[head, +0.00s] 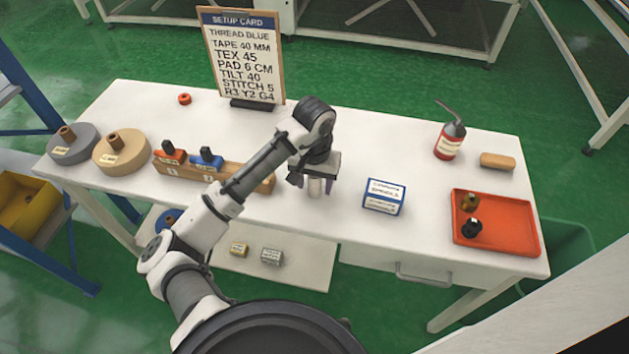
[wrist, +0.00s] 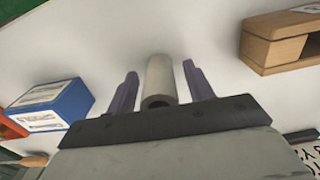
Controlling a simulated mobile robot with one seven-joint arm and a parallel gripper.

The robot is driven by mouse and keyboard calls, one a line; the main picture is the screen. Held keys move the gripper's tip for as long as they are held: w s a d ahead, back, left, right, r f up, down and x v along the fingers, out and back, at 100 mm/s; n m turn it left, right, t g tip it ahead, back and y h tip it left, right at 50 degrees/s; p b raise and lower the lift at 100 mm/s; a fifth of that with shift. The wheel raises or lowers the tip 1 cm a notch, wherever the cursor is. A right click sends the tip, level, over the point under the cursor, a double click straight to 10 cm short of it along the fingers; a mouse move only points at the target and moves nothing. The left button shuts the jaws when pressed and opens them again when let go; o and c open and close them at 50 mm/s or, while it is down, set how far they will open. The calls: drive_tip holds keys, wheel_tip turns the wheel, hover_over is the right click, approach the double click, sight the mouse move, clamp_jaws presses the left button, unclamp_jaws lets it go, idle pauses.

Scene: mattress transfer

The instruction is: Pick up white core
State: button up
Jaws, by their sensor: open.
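The white core (wrist: 160,80) is a pale hollow cylinder. In the wrist view it lies between the two purple fingers of my gripper (wrist: 160,92), with a visible gap on each side. In the head view the white core (head: 315,187) shows below my gripper (head: 316,188), over the middle of the white table (head: 335,215), partly hidden by the fingers. My gripper is open around the core, pointing down. I cannot tell whether the core touches the table.
A blue and white box (head: 384,197) stands to the right. A setup card (head: 240,55) stands behind.

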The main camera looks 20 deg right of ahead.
drive_tip(key=shift+f, duration=0.1)
drive_tip(key=shift+c, duration=0.4)
drive_tip(key=c, duration=1)
